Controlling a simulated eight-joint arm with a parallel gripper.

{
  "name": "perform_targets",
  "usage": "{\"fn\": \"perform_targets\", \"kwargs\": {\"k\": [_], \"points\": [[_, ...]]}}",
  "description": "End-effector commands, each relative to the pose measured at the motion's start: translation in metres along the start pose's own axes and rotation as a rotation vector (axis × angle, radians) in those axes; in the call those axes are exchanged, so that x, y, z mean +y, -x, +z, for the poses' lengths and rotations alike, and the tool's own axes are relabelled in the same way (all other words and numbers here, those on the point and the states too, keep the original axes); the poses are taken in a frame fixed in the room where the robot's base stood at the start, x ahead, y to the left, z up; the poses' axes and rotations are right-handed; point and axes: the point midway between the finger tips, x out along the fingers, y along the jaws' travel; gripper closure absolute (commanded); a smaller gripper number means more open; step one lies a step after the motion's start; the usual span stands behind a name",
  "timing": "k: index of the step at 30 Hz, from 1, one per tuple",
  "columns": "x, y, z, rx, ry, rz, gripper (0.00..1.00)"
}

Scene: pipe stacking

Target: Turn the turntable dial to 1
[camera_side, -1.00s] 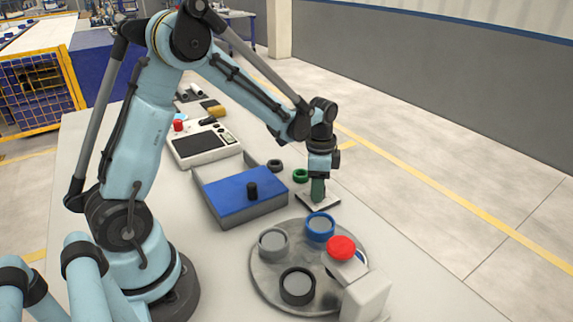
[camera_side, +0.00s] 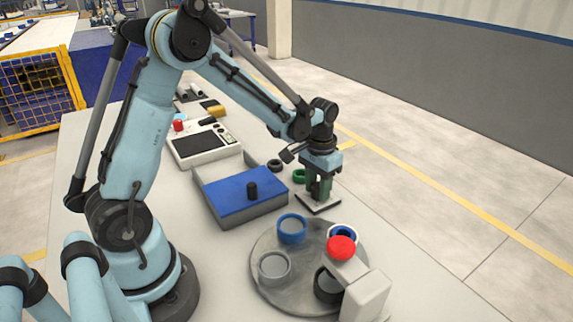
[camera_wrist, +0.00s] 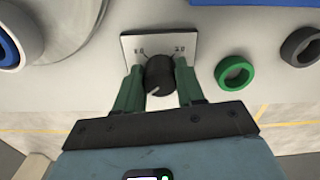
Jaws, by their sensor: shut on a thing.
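The dial (camera_wrist: 160,76) is a round black knob with a pale mark on its near edge. It sits on a white plate (camera_wrist: 157,44) with small markings at left and right; the right one looks like 2.0. My gripper (camera_wrist: 160,84) has its green fingers on either side of the knob, shut on it. The grey turntable (camera_side: 300,255) carries a blue ring (camera_side: 292,229), a grey ring (camera_side: 274,266) and a black ring (camera_side: 328,286).
A red button (camera_side: 341,247) on a grey-white stand (camera_side: 367,297) overhangs the turntable's right side, partly covering another blue-and-white ring. A grey box with a blue lid (camera_side: 245,199) stands left of the plate. A green ring (camera_wrist: 234,73) and a dark ring (camera_wrist: 302,47) lie right of the dial.

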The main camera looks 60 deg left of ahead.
Motion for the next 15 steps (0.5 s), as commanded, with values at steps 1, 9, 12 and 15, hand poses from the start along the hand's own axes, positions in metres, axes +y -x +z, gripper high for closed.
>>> {"fn": "perform_targets", "kwargs": {"k": [1, 9, 12, 15], "points": [[-0.001, 0.0003, 0.0022, -0.007, 0.019, -0.003, 0.92], [-0.0007, 0.0003, 0.0024, -0.008, 0.074, -0.003, 0.92], [-0.0007, 0.0002, 0.0024, -0.008, 0.078, -0.003, 0.92], [-0.0007, 0.0002, 0.0024, -0.008, 0.079, -0.002, 0.92]]}}
